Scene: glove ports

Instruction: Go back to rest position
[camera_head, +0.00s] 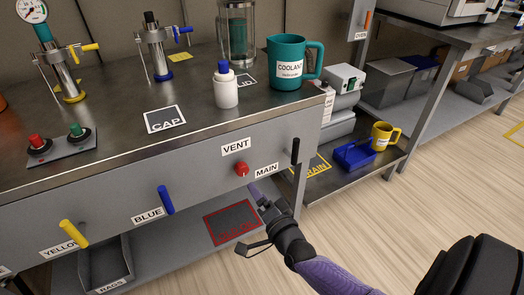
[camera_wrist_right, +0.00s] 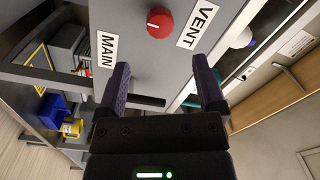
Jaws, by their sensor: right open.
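My right gripper (camera_head: 257,192) is in front of the lower edge of the bench's grey front panel, below the MAIN label. In the right wrist view its two purple fingers (camera_wrist_right: 161,62) stand wide apart and hold nothing. A black handle (camera_head: 295,151) is on the panel at the right end. In the right wrist view the black handle (camera_wrist_right: 148,101) shows beyond the gap between the fingers. In the head view the gripper is apart from it, lower and to the left. My left gripper is not in view.
A red knob (camera_head: 242,169), a blue handle (camera_head: 166,200) and a yellow handle (camera_head: 74,233) stick out of the panel. A teal coolant jug (camera_head: 290,75) and a white bottle (camera_head: 225,88) stand on the bench. The floor (camera_head: 400,215) at right is clear.

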